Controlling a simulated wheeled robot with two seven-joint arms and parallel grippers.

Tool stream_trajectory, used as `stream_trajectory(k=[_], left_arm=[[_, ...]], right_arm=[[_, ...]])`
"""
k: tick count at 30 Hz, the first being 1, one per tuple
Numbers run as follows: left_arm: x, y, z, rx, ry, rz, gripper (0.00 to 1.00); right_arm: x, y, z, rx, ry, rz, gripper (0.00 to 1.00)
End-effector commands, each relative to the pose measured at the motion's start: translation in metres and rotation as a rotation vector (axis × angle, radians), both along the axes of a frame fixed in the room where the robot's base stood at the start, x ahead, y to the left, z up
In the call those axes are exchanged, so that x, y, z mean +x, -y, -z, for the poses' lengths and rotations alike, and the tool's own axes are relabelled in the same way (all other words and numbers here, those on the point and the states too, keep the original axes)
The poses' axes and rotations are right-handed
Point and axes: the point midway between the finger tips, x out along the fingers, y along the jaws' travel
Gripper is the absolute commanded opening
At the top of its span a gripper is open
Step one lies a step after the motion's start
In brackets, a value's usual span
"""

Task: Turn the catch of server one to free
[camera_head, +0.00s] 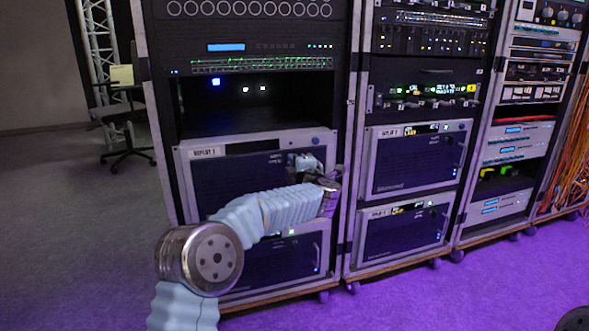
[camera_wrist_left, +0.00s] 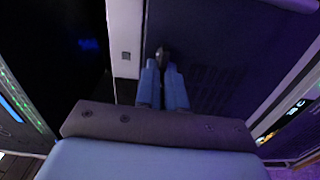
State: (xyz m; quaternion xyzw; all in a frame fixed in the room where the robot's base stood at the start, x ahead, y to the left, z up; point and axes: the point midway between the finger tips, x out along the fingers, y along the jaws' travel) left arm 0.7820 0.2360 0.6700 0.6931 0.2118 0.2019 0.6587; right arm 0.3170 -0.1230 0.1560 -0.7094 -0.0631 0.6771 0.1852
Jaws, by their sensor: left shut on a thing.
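Server one appears to be the dark-fronted unit with a pale frame (camera_head: 228,178) in the lower left rack; its small label reads like "REPLAY 1". My left arm reaches across its front, and my left gripper (camera_head: 303,163) is at its upper right part. In the left wrist view the two blue fingers of the left gripper (camera_wrist_left: 163,70) are close together on a small dark knob, which looks like the catch (camera_wrist_left: 162,52), beside the pale frame edge. The catch is hidden in the head view, and its angle cannot be told. My right gripper is not in view.
A similar server (camera_head: 285,262) sits below, partly behind my arm. Two more dark-fronted servers (camera_head: 418,160) are in the middle rack. An open dark bay (camera_head: 240,105) is above server one. Orange cables (camera_head: 572,165) hang at the far right.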

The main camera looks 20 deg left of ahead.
Motion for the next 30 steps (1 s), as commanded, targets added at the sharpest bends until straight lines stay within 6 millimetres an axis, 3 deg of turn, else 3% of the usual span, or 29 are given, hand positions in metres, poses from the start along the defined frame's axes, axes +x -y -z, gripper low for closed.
stream_trajectory(k=[20,21,26,30], left_arm=[[0.0001,-0.0003,0.0021,-0.057,0.035,-0.001,0.0],[0.0,-0.0004,0.0021,-0.057,0.035,-0.001,0.1],[0.0001,-0.0003,0.0018,-0.056,0.035,-0.001,0.34],[0.0,-0.0002,0.0015,-0.055,0.036,-0.001,0.34]], right_arm=[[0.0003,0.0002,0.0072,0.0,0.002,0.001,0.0],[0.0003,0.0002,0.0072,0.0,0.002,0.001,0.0],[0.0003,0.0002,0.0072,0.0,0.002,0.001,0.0],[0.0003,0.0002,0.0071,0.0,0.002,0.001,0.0]])
